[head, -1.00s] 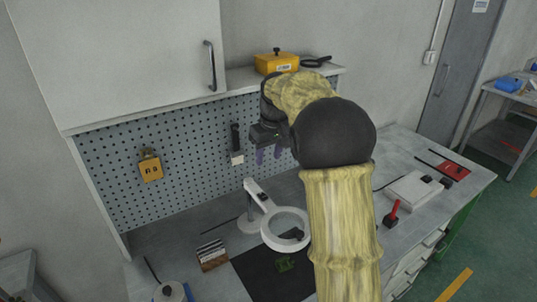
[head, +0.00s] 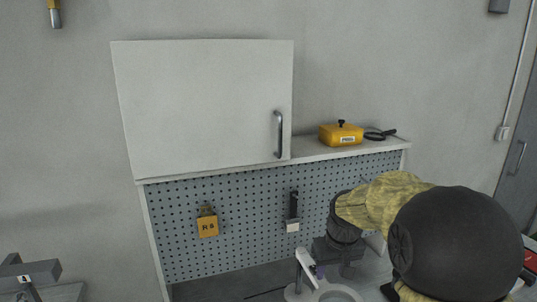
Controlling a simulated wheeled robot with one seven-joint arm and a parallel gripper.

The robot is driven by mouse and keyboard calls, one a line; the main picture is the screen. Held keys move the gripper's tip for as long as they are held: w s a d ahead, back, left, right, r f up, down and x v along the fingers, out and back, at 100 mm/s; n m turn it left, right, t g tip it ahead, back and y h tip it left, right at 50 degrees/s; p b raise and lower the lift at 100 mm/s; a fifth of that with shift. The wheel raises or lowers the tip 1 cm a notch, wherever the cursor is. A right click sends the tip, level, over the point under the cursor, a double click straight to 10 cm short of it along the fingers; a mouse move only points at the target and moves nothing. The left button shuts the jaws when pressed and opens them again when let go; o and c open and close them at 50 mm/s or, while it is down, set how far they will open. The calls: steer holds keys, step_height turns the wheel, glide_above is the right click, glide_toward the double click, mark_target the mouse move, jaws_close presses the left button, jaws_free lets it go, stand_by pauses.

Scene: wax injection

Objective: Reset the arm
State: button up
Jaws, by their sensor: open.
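My arm, in a yellowish sleeve with a large black joint, fills the lower right of the head view. My gripper (head: 333,268) is at the lower middle, in front of the pegboard and near the white magnifier lamp (head: 328,291). Its jaws are open, and nothing shows between them. The fingertips are small and partly hidden in this view, and I cannot tell the exact gap to the lamp.
A white cabinet (head: 200,110) with a metal handle hangs above the pegboard (head: 250,225). A yellow box (head: 341,134) and a black-handled magnifier (head: 379,134) lie on the shelf. A yellow padlock-shaped tag (head: 208,226) hangs on the pegboard.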

steer(key=s+f+m, duration=0.1)
steer(key=s+f, duration=0.2)
steer(key=s, duration=0.5)
steer(key=s+f, duration=0.4)
steer(key=s, duration=0.5)
steer(key=shift+a+f+m, duration=0.15)
steer(key=shift+a+m, duration=0.25)
steer(key=shift+c, duration=0.5)
steer(key=shift+a, duration=0.1)
